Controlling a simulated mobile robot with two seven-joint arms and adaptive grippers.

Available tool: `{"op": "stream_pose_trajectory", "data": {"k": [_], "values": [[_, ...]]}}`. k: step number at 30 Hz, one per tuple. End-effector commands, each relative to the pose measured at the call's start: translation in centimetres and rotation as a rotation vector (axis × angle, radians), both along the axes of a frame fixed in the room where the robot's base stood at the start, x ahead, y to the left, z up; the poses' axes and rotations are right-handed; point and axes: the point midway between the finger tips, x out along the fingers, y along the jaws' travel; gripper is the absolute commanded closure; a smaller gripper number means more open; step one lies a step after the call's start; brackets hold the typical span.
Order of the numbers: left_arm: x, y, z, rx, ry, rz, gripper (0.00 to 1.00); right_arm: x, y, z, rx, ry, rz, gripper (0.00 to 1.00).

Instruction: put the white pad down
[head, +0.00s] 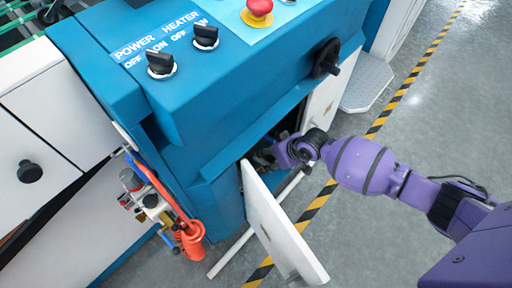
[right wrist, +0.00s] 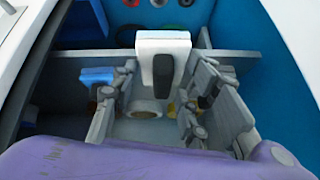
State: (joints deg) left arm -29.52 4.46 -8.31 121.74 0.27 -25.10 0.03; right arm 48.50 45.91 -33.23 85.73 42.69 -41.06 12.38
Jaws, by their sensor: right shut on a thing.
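The white pad (right wrist: 163,42), a white block with a dark grey piece on its near face, is between the fingers of my right gripper (right wrist: 165,75) in the right wrist view. The right gripper is shut on it. In the head view my right gripper (head: 270,156) reaches into the open cabinet under the blue machine, and the pad cannot be made out there. Whether the pad touches anything inside the cabinet cannot be told. My left gripper is in neither view.
The open white cabinet door (head: 279,228) stands just below my right forearm. The blue machine (head: 215,90) has knobs and a red button (head: 259,7) on top. Inside the cabinet are a grey ledge (right wrist: 235,60) and a blue block (right wrist: 96,76). Orange hoses (head: 190,235) hang left.

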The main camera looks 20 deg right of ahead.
Motion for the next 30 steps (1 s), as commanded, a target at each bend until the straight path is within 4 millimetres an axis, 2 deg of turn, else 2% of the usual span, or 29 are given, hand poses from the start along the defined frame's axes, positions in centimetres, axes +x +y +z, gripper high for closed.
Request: {"op": "stream_pose_trajectory", "data": {"k": [3,11,16,27,28,30], "values": [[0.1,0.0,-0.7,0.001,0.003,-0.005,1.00,1.5,1.1,-0.2,-0.001,0.002,0.000,0.79],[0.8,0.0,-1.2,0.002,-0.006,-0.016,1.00,3.2,2.4,-0.1,0.001,0.000,0.001,0.79],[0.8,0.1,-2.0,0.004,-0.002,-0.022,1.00,5.4,3.9,-0.1,0.000,-0.001,0.002,0.79],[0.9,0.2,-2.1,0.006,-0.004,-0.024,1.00,5.5,3.8,-0.2,0.000,-0.004,0.001,0.79],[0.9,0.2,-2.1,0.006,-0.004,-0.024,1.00,5.5,3.8,-0.1,0.000,-0.004,0.001,0.54],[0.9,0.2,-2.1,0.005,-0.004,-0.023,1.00,5.5,3.8,-0.1,0.000,-0.004,0.001,0.50]]}}
